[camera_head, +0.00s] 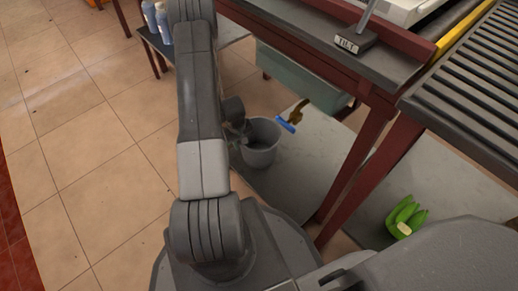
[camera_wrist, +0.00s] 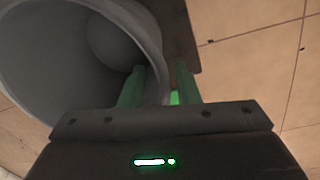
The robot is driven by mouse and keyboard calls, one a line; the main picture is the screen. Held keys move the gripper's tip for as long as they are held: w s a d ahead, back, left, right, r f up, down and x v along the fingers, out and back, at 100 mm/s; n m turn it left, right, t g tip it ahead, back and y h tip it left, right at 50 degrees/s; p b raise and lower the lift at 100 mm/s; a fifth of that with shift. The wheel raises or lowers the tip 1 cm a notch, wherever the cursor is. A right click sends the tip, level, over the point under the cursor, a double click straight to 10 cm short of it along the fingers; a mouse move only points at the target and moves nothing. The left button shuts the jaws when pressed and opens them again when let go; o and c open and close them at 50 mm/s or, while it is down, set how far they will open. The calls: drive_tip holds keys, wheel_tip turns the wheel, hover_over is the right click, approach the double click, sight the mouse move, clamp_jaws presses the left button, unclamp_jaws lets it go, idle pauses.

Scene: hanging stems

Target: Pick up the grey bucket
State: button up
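The grey bucket (camera_head: 263,155) stands upright on a grey surface below the table in the head view, just right of my arm. It looks empty. In the wrist view its round mouth and wall (camera_wrist: 60,62) fill the upper left. My gripper (camera_wrist: 160,78) is at the bucket's rim, with one finger inside the bucket and the other outside. The wall passes between the fingers, with a gap beside the outer finger, so the gripper looks open. In the head view my gripper (camera_head: 243,133) is at the bucket's left rim, partly hidden by my arm.
A blue-handled tool (camera_head: 289,122) sticks out close to the bucket's right side. A grey-green bin (camera_head: 300,80) hangs under the table (camera_head: 310,45), above and behind the bucket. Tiled floor on the left is clear.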

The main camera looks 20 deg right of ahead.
sight(242, 147)
drive_tip(key=f, duration=0.1)
drive_tip(key=f+b, duration=0.1)
drive_tip(key=f, duration=0.1)
drive_tip(key=shift+d+f, duration=0.2)
drive_tip(key=shift+f, duration=0.05)
drive_tip(key=shift+r, duration=0.1)
clamp_jaws()
idle(1.0)
